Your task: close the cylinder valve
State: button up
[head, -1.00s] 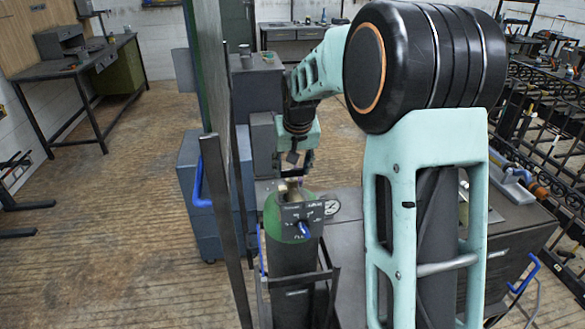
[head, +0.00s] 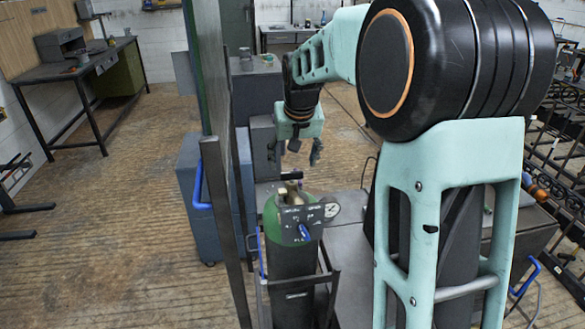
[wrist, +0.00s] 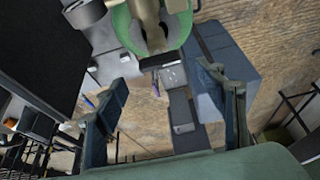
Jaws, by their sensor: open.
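The gas cylinder (head: 291,262) stands upright, with a dark body and a green shoulder. A brass-coloured valve (head: 290,192) sits on its top, and it also shows at the top of the wrist view (wrist: 150,28). A small dark panel with a blue knob (head: 305,231) and a round gauge (head: 331,210) are at the cylinder's front. My gripper (head: 297,157) is above the valve, apart from it. In the wrist view its two fingers (wrist: 163,78) are spread wide with nothing between them. The valve lies beyond the fingertips there.
A tall, narrow upright panel (head: 208,90) with a dark post stands close left of the cylinder. A blue-grey cabinet (head: 190,190) is behind it. A grey bench top (head: 345,250) lies right of the cylinder. The wooden floor at the left is open.

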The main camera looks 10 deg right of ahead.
jog(key=v, duration=0.7)
